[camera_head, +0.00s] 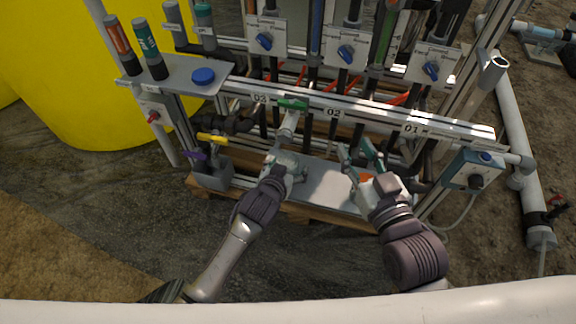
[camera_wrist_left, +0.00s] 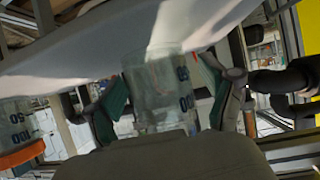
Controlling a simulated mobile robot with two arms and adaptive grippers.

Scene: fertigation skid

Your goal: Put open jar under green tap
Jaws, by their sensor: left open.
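The green tap (camera_head: 293,104) sits on the rail in the middle of the head view, with its pale spout below the handle. My left gripper (camera_head: 285,160) is below it, low over the grey shelf (camera_head: 328,186). In the left wrist view a clear open jar (camera_wrist_left: 160,92) marked 50 and 100 stands between the spread fingers of the left gripper (camera_wrist_left: 165,108). Another clear jar (camera_wrist_left: 16,118), with an orange lid (camera_wrist_left: 22,154), shows at the left edge there. My right gripper (camera_head: 360,155) has its fingers apart near an orange lid (camera_head: 367,178).
A yellow tap (camera_head: 212,138) and a purple handle (camera_head: 196,155) are left of the shelf. Blue knobs (camera_head: 346,53) line the panel above. A blue cap (camera_head: 203,75) lies on the upper left plate. A control box (camera_head: 473,170) stands at right.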

